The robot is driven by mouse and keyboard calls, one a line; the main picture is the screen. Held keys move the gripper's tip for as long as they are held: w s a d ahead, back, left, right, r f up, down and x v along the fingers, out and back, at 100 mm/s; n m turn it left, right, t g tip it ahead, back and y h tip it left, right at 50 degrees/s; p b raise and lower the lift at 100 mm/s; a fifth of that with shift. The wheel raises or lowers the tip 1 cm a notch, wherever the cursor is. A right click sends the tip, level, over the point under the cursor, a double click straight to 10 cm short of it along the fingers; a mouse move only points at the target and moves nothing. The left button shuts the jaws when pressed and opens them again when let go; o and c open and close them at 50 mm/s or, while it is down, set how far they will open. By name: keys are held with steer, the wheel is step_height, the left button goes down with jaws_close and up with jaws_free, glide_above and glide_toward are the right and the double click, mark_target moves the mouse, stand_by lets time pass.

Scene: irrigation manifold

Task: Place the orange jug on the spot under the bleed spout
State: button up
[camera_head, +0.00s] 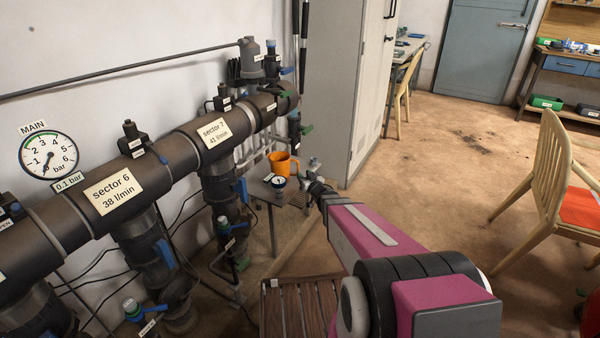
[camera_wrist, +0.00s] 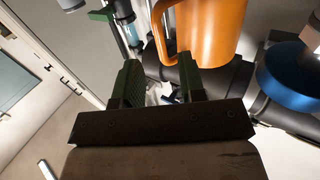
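The orange jug (camera_head: 283,164) stands upright on or just behind a small grey stand (camera_head: 262,188) below the far end of the manifold. In the wrist view the jug (camera_wrist: 213,30) is close, just past my fingertips, and its handle (camera_wrist: 160,35) lines up with the gap between them. My gripper (camera_wrist: 160,75) is open, with its two green-padded fingers apart and nothing held between them. In the head view my gripper (camera_head: 312,178) is small and dark, just right of the jug. I cannot clearly make out the bleed spout or the spot under it.
The manifold pipe (camera_head: 175,152) runs along the left wall, with valves and downpipes below. A grey cabinet (camera_head: 340,90) stands behind. A slatted wooden surface (camera_head: 300,305) is low in front. Open floor lies to the right.

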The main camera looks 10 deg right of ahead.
steer(key=s+d+f+m+g+h, duration=0.2)
steer(key=s+d+m+g+h, duration=0.3)
steer(key=s+d+g+h, duration=0.45)
steer(key=s+a+g+y, duration=0.1)
steer(key=s+g, duration=0.1)
steer(key=s, duration=0.3)
steer(key=s+a+r+g+y, duration=0.1)
steer(key=s+a+g, duration=0.1)
steer(key=s, duration=0.4)
steer(key=s+a+r+n+g+y, duration=0.1)
steer(key=s+a+g, duration=0.1)
steer(key=s, duration=0.4)
steer(key=shift+a+g, duration=0.25)
steer(key=shift+g, duration=0.5)
steer(key=shift+s+r, duration=0.1)
